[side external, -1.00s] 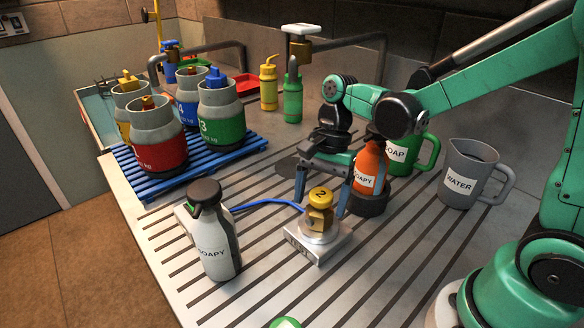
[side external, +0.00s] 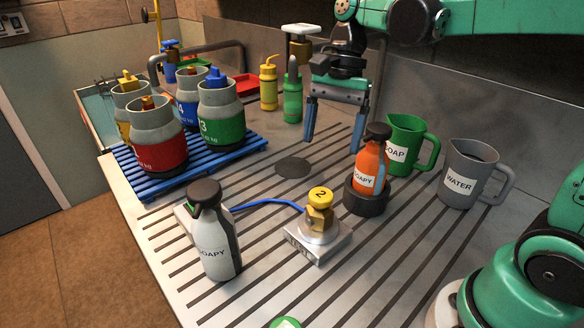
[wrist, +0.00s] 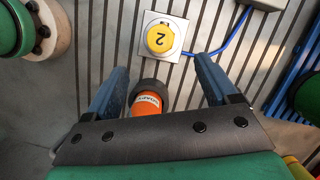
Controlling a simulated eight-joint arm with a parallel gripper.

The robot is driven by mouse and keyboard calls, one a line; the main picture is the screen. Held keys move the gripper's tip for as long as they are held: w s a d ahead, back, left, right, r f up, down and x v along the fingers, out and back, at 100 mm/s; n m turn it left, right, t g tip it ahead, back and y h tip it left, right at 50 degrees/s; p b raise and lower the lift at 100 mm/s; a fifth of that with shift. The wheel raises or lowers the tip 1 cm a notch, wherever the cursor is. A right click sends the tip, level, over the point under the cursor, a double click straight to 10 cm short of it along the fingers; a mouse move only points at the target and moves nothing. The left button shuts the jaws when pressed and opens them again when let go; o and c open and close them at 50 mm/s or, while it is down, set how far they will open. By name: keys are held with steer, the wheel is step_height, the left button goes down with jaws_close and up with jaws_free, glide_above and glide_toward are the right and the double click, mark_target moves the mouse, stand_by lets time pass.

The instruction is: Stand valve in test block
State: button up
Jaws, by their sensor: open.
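The valve (side external: 319,206) is brass with a yellow cap marked 2. It stands upright in the test block (side external: 318,243), a square metal plate with a round seat and a blue hose. In the wrist view the valve's yellow cap (wrist: 160,39) shows from above, over the block (wrist: 148,18). My gripper (side external: 333,140) is open and empty, raised above the counter behind the valve and clear of it. In the wrist view its two blue fingers (wrist: 160,85) are spread, with the valve beyond their tips. How deeply the valve sits is hidden.
An orange soapy bottle (side external: 370,168) stands in a dark ring holder right of the block. A grey soapy bottle (side external: 216,245) stands left. Green (side external: 404,146) and grey (side external: 466,175) jugs stand at right. Gas cylinders (side external: 222,115) stand on a blue pallet (side external: 150,185). The slotted counter's front is mostly clear.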

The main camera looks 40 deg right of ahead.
steer(key=s+f+n+t+h, duration=0.1)
steer(key=n+t, duration=0.1)
steer(key=n, duration=0.2)
steer(key=s+f+n+t+h, duration=0.1)
steer(key=n+t, duration=0.2)
steer(key=n, duration=0.2)
steer(key=s+f+n+t+h, duration=0.1)
steer(key=f+n+t, duration=0.1)
steer(key=n+t, duration=0.1)
steer(key=shift+s+d+n, duration=0.15)
steer(key=shift+s+n, duration=0.05)
steer(key=shift+n, duration=0.6)
